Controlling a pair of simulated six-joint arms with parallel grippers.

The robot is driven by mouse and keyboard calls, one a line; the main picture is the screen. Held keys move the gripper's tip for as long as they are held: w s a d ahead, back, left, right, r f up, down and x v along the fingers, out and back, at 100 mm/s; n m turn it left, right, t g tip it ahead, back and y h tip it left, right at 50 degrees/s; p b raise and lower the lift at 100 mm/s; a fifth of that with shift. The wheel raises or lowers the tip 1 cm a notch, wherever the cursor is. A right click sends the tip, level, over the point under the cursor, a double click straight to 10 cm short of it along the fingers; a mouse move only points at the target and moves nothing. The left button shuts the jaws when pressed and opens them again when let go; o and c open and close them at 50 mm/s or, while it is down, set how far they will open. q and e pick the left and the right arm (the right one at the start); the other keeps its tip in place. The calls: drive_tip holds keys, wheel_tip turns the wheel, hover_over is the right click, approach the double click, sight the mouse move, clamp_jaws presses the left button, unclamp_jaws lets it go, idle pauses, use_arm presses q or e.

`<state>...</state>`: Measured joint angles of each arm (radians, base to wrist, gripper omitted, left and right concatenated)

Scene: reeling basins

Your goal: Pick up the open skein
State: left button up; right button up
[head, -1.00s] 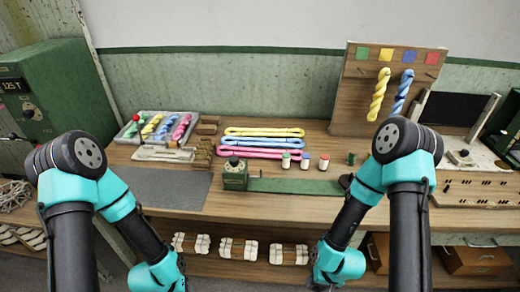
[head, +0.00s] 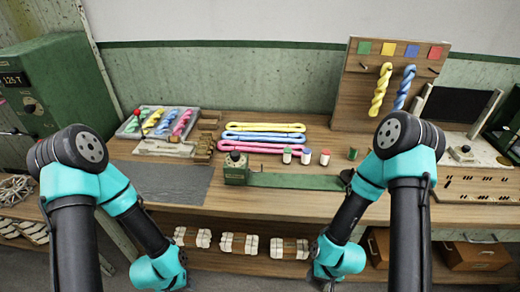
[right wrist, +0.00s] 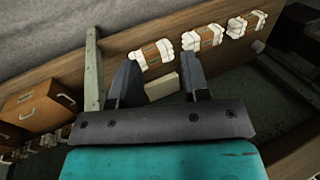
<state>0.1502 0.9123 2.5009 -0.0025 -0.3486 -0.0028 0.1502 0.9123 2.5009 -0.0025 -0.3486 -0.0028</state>
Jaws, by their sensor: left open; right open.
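Three open skeins lie as long flat loops side by side on the bench in the head view: a yellow one (head: 265,127) at the back, a blue one (head: 262,137) in the middle and a pink one (head: 250,148) in front. My right gripper (right wrist: 160,65) shows in the right wrist view, open and empty, with its fingers pointing toward the lower shelf. In the head view both arms hang in front of the bench, well short of the skeins. My left gripper is cut off below the picture; only its arm shows.
A grey tray (head: 119,130) of twisted skeins stands left of the loops. A green winder (head: 236,170) and small spools (head: 306,156) stand just in front. A peg board (head: 350,75) with twisted yellow and blue skeins stands back right. White bundles (head: 238,243) sit on the lower shelf.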

drive_tip(key=shift+o, duration=0.4)
drive_tip(key=o, duration=0.8)
drive_tip(key=shift+o, duration=0.2)
drive_tip(key=shift+w+r, duration=0.1)
